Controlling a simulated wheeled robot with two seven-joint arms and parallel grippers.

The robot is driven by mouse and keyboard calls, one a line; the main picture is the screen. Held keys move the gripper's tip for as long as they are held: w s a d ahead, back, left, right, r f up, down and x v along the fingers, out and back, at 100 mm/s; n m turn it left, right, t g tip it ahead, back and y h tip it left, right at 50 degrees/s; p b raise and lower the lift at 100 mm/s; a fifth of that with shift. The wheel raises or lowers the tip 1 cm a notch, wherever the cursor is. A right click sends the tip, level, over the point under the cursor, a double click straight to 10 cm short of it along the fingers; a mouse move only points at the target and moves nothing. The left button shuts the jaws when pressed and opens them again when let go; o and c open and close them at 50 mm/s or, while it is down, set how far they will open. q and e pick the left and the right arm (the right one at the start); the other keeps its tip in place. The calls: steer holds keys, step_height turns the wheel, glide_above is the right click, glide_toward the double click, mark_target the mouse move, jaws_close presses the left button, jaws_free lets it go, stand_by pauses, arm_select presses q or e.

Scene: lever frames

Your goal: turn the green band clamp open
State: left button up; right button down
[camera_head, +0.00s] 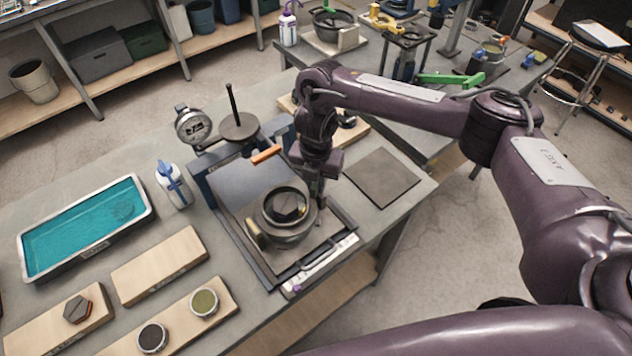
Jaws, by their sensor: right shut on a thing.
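A round grey metal vessel (268,222) with a dark opening and a tan block on its left side stands on the framed plate of a bench fixture. My right gripper (318,194) reaches down at the vessel's right rim and is shut on a small part there; its fingers and wrist hide most of that part. I cannot make out a green band on the vessel. A green lever-like piece (450,78) lies on the back bench, behind my right arm and away from the gripper. My left gripper is not in view.
An orange-handled lever (266,154) and a dial gauge (192,126) stand behind the vessel. A dark flat mat (381,177) lies right.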

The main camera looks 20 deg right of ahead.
steer(key=n+b, duration=0.1)
steer(key=n, duration=0.4)
steer(key=shift+n, duration=0.3)
steer(key=n+b, duration=0.1)
steer(key=n, duration=0.4)
steer(key=shift+d+b, duration=0.1)
steer(key=shift+b, duration=0.25)
steer(key=shift+n, duration=0.4)
steer(key=c, duration=1.4)
jaws_free()
steer(key=shift+r, duration=0.15)
step_height(320, 180, up, 8)
steer(key=p, duration=0.7)
steer(key=shift+p, duration=0.3)
steer(key=shift+f, duration=0.2)
